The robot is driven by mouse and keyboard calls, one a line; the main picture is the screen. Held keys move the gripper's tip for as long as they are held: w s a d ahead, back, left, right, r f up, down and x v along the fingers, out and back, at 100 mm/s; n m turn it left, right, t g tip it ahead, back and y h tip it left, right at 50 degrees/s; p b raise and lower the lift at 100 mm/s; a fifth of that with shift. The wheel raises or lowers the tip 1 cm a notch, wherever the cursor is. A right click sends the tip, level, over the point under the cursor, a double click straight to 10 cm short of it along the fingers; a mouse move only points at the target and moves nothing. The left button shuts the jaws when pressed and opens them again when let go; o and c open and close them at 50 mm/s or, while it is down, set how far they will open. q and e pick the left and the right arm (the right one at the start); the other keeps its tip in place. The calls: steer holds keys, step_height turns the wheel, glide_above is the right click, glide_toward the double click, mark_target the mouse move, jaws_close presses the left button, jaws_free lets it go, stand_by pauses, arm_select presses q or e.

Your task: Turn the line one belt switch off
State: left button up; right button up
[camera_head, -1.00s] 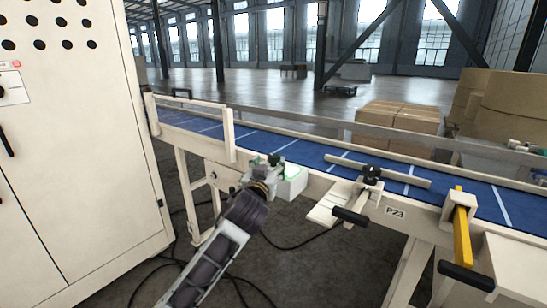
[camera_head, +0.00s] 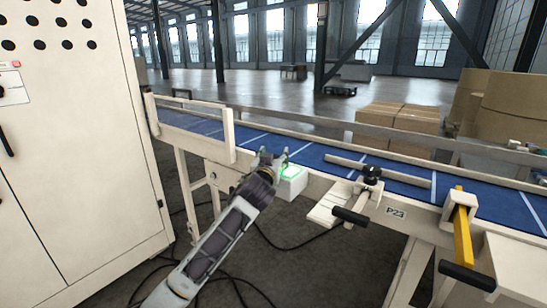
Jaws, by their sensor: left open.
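A small white switch box (camera_head: 291,184) with a green-lit edge is mounted on the near side rail of the blue conveyor belt (camera_head: 398,185). My left gripper (camera_head: 273,156) is open and empty at the upper left of this box, with its fingers pointing up and away toward the belt edge. The gripper covers the left part of the box, and I cannot tell whether it touches it. The switch lever or knob is not clear to see. My right gripper is not in view.
A tall cream cabinet (camera_head: 75,160) stands close on the left. A clamp with a black handle (camera_head: 350,216) and a yellow bar (camera_head: 462,240) stick out from the rail to the right. Cardboard boxes (camera_head: 397,128) stand behind the belt. Cables lie on the floor.

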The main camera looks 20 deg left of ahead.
arm_select(q)
steer(key=c, duration=1.1)
steer(key=shift+o, duration=0.2)
